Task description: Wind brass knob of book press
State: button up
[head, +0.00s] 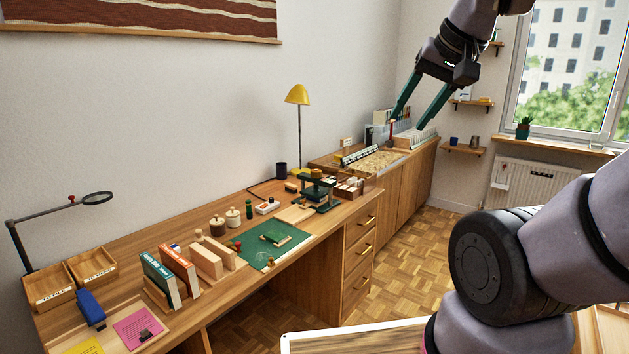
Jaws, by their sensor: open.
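The book press (318,184) looks like the small dark green-black frame standing at the far right end of the wooden desk. Its brass knob is too small to make out surely in this view. My gripper (406,122) hangs in the upper right of the head view with its two green fingers spread apart and nothing between them. It is above and to the right of the press in the picture, well apart from it. The fingertips show in front of the far cabinet top.
The desk (130,255) carries a green cutting mat (262,255), upright books (158,278), wooden trays (92,262), jars and a yellow lamp (298,95). A lower cabinet (400,185) with trays on top continues beyond the desk. Parquet floor (440,240) lies open to the right.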

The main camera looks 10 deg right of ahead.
aim_at(316, 173)
jog(key=i+l, duration=0.3)
jog(key=i, duration=0.15)
jog(key=i+l, duration=0.3)
jog(key=i, duration=0.15)
jog(key=i+l+z, duration=0.1)
jog(key=i+l, duration=0.2)
jog(key=i, duration=0.2)
jog(key=i+l, duration=0.25)
jog(key=i, duration=0.2)
jog(key=i+l, duration=0.3)
jog(key=i, duration=0.15)
